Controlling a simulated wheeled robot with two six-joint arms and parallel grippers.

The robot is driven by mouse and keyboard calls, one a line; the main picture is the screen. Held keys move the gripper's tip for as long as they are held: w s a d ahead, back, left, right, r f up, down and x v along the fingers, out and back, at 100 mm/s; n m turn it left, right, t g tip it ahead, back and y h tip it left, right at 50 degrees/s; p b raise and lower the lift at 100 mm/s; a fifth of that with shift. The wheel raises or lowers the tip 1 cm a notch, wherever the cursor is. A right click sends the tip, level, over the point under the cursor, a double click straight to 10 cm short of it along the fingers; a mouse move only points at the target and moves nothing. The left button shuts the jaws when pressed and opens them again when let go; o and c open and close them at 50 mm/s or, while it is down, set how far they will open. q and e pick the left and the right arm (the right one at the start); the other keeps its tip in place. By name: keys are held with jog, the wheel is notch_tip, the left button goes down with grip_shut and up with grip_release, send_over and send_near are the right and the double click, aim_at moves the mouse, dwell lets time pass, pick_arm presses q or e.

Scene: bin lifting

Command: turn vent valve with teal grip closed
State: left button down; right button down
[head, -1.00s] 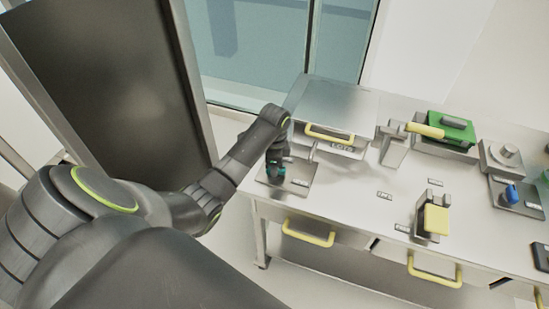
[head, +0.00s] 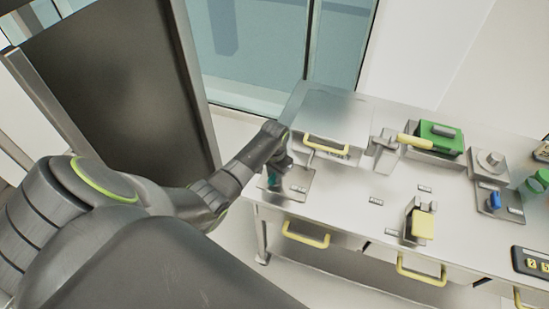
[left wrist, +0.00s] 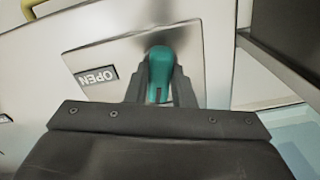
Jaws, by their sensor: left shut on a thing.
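The vent valve's teal grip (left wrist: 161,68) stands between the fingers of my left gripper (left wrist: 160,92) in the left wrist view. The gripper is shut on it. In the head view my left gripper (head: 274,178) reaches down at the left end of the bench, and only a little teal shows there. The valve sits on a square metal plate (head: 298,184). The valve's stem is hidden by the gripper. My right gripper is not in view.
A metal box with a yellow handle (head: 326,146) stands just behind the valve plate. A yellow lever (head: 414,142), a green box (head: 440,138), a yellow-gripped fixture (head: 423,222) and a blue-gripped valve (head: 494,200) are further right. The bench front has yellow drawer handles (head: 306,234).

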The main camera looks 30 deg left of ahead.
pick_arm(q)
jog(key=shift+n, duration=1.6)
jog(key=c, duration=1.2)
grip_release()
jog(key=shift+c, duration=0.2)
jog(key=shift+w, duration=0.1)
